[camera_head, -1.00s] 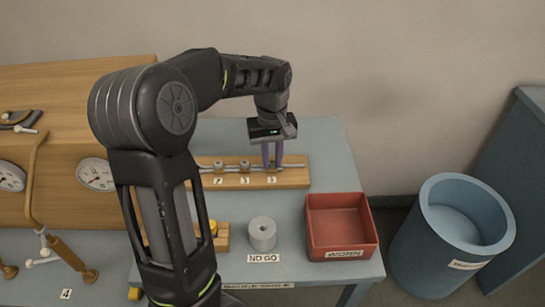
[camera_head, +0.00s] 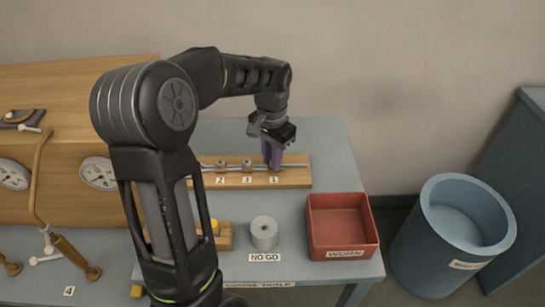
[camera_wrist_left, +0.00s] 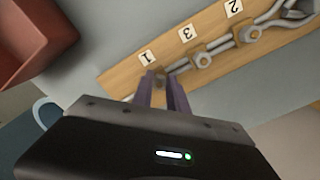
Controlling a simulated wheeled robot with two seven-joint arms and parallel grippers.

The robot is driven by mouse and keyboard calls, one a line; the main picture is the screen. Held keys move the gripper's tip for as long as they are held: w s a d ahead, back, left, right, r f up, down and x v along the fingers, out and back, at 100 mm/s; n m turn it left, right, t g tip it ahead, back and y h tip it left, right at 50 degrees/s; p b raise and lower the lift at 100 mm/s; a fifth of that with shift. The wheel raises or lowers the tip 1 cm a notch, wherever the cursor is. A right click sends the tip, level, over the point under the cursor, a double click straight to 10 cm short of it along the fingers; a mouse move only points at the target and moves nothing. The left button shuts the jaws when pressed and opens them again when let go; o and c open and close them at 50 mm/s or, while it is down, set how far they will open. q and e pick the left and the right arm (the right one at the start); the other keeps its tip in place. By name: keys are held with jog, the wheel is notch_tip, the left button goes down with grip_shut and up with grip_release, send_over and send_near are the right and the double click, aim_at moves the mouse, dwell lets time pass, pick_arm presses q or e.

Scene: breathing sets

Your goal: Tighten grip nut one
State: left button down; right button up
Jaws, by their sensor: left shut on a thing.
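A wooden rack (camera_head: 300,175) on the blue-grey table carries a row of metal nuts on a rod, with number cards in front. My left gripper (camera_head: 274,165) points down at the rack's right end, its purple fingers around the end nut. In the left wrist view the fingers (camera_wrist_left: 161,80) are shut on this nut (camera_wrist_left: 160,82) beside card 1 (camera_wrist_left: 147,57); the fingers hide most of it. The nut by card 3 (camera_wrist_left: 201,60) and the one by card 2 (camera_wrist_left: 248,36) sit further along, clear of the fingers. My right gripper is out of view.
A red bin marked WORN (camera_head: 342,228) stands at the table's front right, next to a grey cylinder (camera_head: 264,233) with a NO GO card. A blue barrel (camera_head: 468,214) stands right of the table. A wooden cabinet with gauges (camera_head: 70,150) is at the left.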

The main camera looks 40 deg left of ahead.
pick_arm(q)
jog(key=m, duration=0.6)
jog(key=shift+w+a, duration=0.1)
jog(key=shift+a, duration=0.1)
jog(key=m+p, duration=0.1)
jog(key=m, duration=0.6)
jog(key=shift+w, duration=0.1)
jog(key=c, duration=1.3)
grip_release()
jog(key=shift+r, duration=3.95)
